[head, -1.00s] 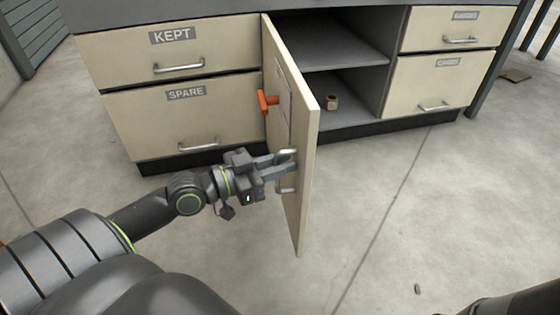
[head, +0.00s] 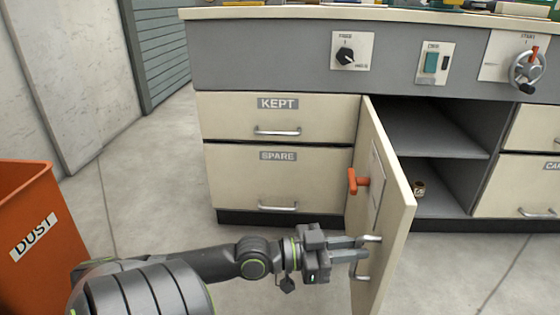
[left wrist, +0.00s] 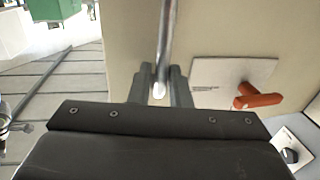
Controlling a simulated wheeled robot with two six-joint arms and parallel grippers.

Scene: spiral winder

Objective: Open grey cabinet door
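The cabinet door (head: 389,220) is cream-coloured, hinged at its left edge, and stands swung well out from the grey cabinet (head: 440,125). The shelved inside shows to its right. A metal bar handle (head: 362,277) is on the door's outer face near its free edge. My left gripper (head: 362,247) is at this handle, its fingers on either side of the bar. In the left wrist view the handle (left wrist: 165,45) runs between the fingers with little gap. An orange lever (head: 357,181) sits on the same face. My right gripper is not in view.
Drawers marked KEPT (head: 276,117) and SPARE (head: 265,180) are left of the door. A small brown ring-like object (head: 419,188) stands inside the cabinet. An orange DUST bin (head: 25,215) is at the left. Open floor (head: 480,275) lies right of the door.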

